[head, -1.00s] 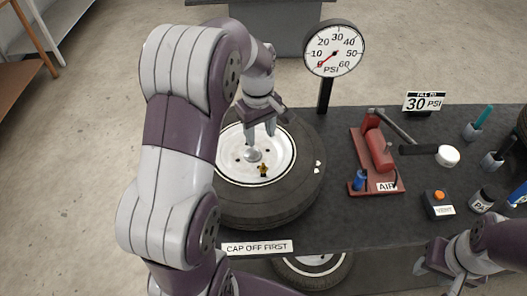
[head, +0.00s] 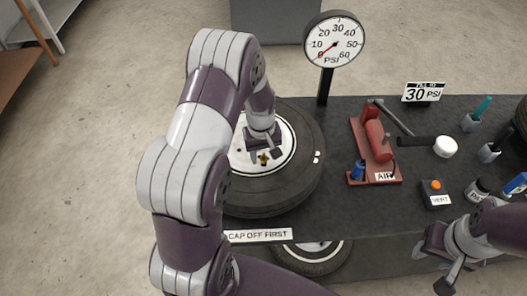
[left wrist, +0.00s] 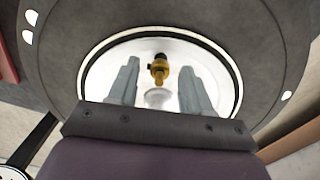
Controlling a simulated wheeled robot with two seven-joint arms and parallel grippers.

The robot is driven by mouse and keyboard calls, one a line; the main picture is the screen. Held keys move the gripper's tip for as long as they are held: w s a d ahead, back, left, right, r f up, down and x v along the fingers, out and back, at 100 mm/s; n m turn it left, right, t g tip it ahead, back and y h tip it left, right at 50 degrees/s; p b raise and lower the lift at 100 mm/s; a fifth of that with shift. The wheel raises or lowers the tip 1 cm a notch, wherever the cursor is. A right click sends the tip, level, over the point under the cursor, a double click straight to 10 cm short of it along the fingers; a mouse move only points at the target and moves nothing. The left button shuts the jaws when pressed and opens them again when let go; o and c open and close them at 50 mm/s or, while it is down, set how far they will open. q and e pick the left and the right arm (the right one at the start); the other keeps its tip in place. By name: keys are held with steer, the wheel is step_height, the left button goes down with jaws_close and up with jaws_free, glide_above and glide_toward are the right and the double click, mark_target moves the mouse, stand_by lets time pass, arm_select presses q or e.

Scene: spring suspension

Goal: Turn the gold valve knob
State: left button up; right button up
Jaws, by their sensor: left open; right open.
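The gold valve knob (head: 264,158) sits on the white wheel hub (head: 240,157) of the tire (head: 297,178) lying flat on the table. In the left wrist view the gold knob (left wrist: 159,73) has a dark tip and lies ahead, between the lines of the two fingers. My left gripper (head: 265,152) is open over the hub, close to the knob; its fingers in the left wrist view (left wrist: 158,88) stand on either side with no contact visible. A round silver piece on the hub (left wrist: 158,97) is between the fingers. My right gripper (head: 435,265) is open and empty at the table's front right.
A pressure gauge (head: 334,42) reading near 0 stands behind the tire. A red air pump (head: 374,140), a vent box with an orange button (head: 436,190) and a 30 PSI sign (head: 423,92) stand to the right. A CAP OFF FIRST label (head: 258,236) is on the front edge.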

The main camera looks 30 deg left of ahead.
mark_target(262, 157)
arm_select(q)
jaws_close()
steer(key=m, duration=0.3)
steer(key=shift+m, duration=0.3)
jaws_free()
steer(key=shift+r, duration=0.1)
step_height(262, 157, up, 12)
steer(key=b, duration=0.2)
steer(key=shift+a+r+b, duration=0.25)
steer(key=shift+a+b, duration=0.05)
